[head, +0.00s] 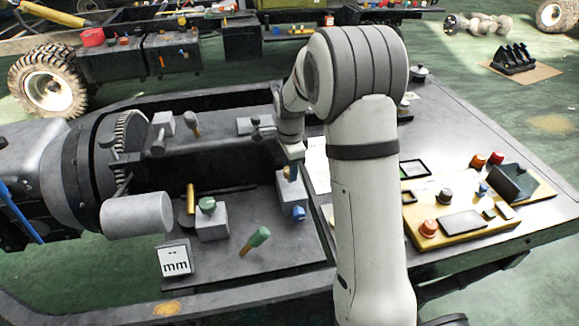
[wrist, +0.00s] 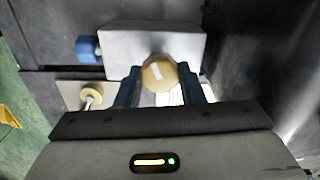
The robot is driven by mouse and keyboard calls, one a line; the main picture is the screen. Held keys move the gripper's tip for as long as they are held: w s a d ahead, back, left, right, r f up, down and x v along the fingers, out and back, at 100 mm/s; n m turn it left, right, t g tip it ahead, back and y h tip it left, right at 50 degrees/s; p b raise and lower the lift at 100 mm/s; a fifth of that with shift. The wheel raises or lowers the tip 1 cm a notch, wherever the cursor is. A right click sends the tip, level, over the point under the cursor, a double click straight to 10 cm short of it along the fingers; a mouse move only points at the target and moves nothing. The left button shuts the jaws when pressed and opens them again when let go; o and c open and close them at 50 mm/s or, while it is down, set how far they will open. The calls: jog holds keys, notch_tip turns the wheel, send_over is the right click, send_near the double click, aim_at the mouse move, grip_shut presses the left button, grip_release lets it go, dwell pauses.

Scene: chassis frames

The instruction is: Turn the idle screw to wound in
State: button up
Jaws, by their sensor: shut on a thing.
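A tan faceted knob with a white mark, which I take to be the idle screw (wrist: 158,73), sits at the edge of a grey block (wrist: 130,45) in the wrist view. My gripper (wrist: 160,92) has its two blue fingers on either side of this knob and is shut on it. A blue knob (wrist: 88,50) sticks out from the block's left side. In the head view the same grey block (head: 292,193) stands under my arm's end, with the blue knob (head: 298,213) below it. The fingertips are hard to make out there.
A grey block with a green knob (head: 207,204), a green-handled lever (head: 256,238) and a white "mm" card (head: 174,260) stand to the left. A large grey cylinder (head: 138,215) lies further left. Boards with buttons (head: 460,228) lie right of my arm.

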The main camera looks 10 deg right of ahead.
jog(key=m, duration=0.4)
jog(key=shift+m, duration=2.1)
jog(key=o, duration=1)
notch_tip(320, 180, up, 8)
jog(key=shift+f+p, duration=0.1)
jog(key=shift+p, duration=0.25)
